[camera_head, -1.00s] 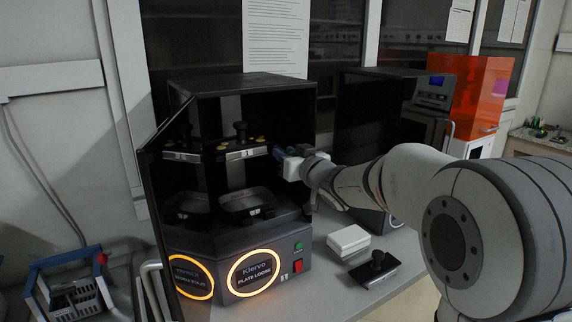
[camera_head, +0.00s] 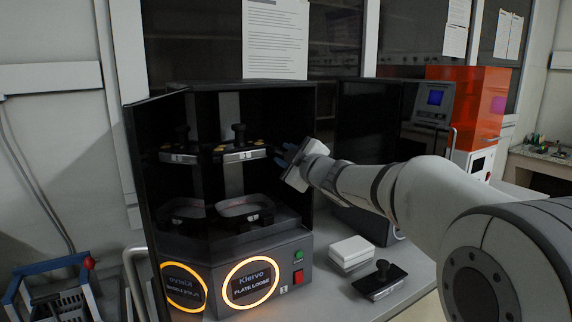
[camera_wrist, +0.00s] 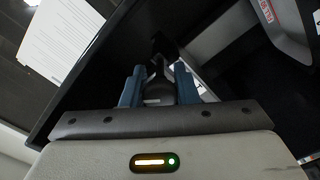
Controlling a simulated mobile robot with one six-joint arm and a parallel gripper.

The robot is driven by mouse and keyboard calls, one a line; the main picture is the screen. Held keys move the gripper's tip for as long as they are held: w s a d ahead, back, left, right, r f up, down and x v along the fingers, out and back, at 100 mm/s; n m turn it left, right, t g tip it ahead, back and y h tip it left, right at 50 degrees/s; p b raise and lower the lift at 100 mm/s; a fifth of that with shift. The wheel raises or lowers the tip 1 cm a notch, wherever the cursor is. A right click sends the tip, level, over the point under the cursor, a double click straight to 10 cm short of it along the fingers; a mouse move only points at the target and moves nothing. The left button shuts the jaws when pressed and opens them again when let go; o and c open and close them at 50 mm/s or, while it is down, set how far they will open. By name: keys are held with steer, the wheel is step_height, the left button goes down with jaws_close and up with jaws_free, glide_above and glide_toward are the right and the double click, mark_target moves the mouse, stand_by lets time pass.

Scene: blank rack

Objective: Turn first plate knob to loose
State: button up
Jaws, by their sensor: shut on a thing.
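The black Klervo machine (camera_head: 300,237) stands on the bench with its front open. Its round orange-ringed display (camera_head: 252,283) reads "PLATE LOOSE". Inside hangs an upper plate (camera_head: 241,156) with a black handle on top and small brass-coloured parts. My gripper (camera_head: 284,159) reaches in from the right, beside the upper plate's right end. In the wrist view its blue fingers (camera_wrist: 160,88) are shut on a dark knob (camera_wrist: 161,62), which is mostly in shadow. In the head view the knob is hidden by my gripper.
A lower tray (camera_head: 245,207) sits inside below the plate. The left side panel (camera_head: 145,190) mirrors the inside. White blocks (camera_head: 350,250) and a black plate with a handle (camera_head: 380,284) lie right of the machine. A blue rack (camera_head: 55,290) is at left.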

steer(key=n+b, duration=0.3)
steer(key=n, duration=0.3)
steer(key=shift+a, duration=0.1)
steer(key=shift+n, duration=0.3)
stand_by(0.3)
steer(key=o, duration=1)
steer(key=shift+s, duration=0.1)
steer(key=shift+s, duration=0.1)
steer(key=v, duration=0.7)
steer(key=shift+s+d, duration=0.2)
steer(key=shift+s, duration=0.05)
